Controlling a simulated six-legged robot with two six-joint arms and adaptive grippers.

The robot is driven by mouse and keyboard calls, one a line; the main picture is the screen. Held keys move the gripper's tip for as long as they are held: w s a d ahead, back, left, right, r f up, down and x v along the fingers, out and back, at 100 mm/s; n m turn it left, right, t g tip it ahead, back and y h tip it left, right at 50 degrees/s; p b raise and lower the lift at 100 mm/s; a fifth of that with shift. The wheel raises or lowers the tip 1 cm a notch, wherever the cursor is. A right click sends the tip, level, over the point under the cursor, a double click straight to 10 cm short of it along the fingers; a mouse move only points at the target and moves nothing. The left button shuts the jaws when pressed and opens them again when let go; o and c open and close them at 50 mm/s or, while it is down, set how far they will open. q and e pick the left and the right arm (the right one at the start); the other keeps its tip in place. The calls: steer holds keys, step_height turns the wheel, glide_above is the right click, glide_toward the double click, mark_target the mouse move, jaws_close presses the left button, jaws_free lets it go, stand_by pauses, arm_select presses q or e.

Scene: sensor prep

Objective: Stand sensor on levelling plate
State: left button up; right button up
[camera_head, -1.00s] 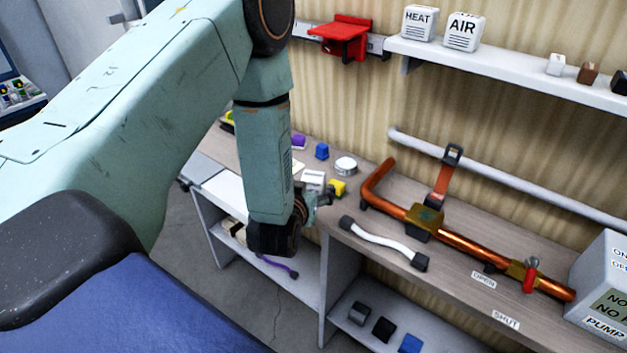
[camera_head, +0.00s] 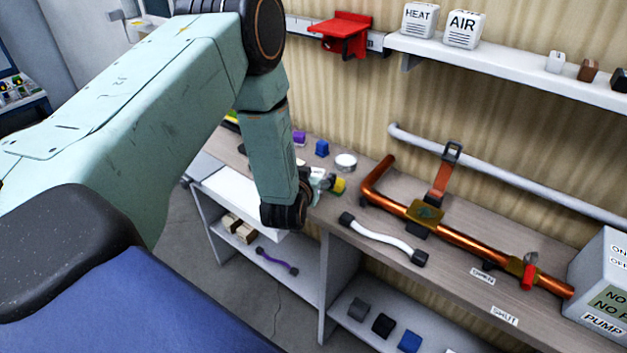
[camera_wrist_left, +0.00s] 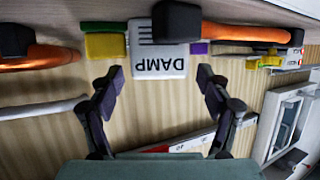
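A white block marked DAMP (camera_wrist_left: 160,62), which looks like the sensor, is seen upside down in the left wrist view, ahead of and between my fingers. In the head view my left gripper (camera_head: 324,181) is at the bench, largely hidden behind my wrist. In the wrist view my left gripper (camera_wrist_left: 160,92) is open, its fingers spread wider than the block; I cannot tell if they touch it. A round pale disc (camera_head: 346,161), possibly the levelling plate, lies on the bench just behind the gripper. My right gripper is not in view.
A yellow block (camera_head: 339,186) is close beside the left gripper. A blue block (camera_head: 322,148) and purple block (camera_head: 299,137) stand farther back. A copper pipe (camera_head: 470,243) and white hose (camera_head: 385,238) lie to the right. HEAT (camera_head: 420,19) and AIR (camera_head: 464,29) blocks stand on the shelf.

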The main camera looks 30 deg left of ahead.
arm_select(q)
steer(key=c, duration=1.2)
steer(key=shift+r, duration=0.1)
